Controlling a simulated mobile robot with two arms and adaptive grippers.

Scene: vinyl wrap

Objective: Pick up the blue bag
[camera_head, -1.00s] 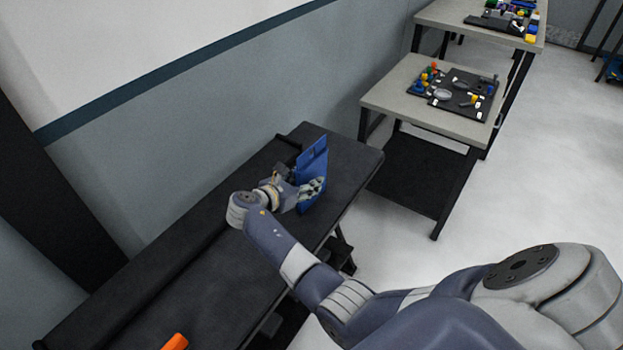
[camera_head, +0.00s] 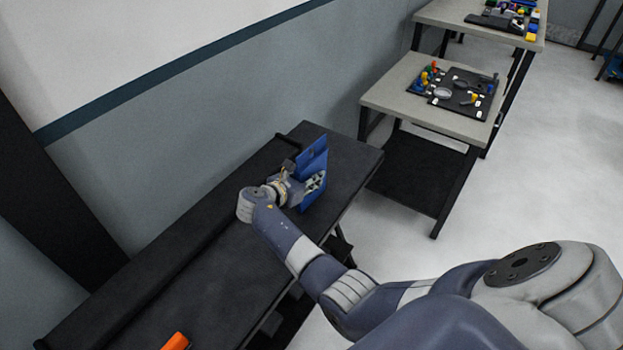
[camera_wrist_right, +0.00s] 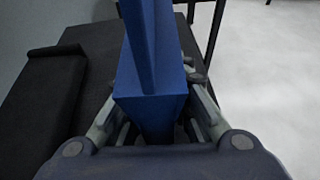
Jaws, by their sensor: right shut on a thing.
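The blue bag (camera_head: 314,160) stands upright on the far end of the black bench (camera_head: 215,270) along the wall. My right gripper (camera_head: 306,186) is at the bag, with its fingers on either side of the lower part. In the right wrist view the blue bag (camera_wrist_right: 152,100) fills the space between the fingers of the right gripper (camera_wrist_right: 155,115), which is shut on it. I cannot tell whether the bag's base touches the bench. My left gripper is in no view.
An orange object (camera_head: 176,342) lies at the near end of the bench. A grey table (camera_head: 395,92) with a black board (camera_head: 463,95) and small coloured parts stands beyond the bench. A second table (camera_head: 450,14) is farther back. The bench's middle is clear.

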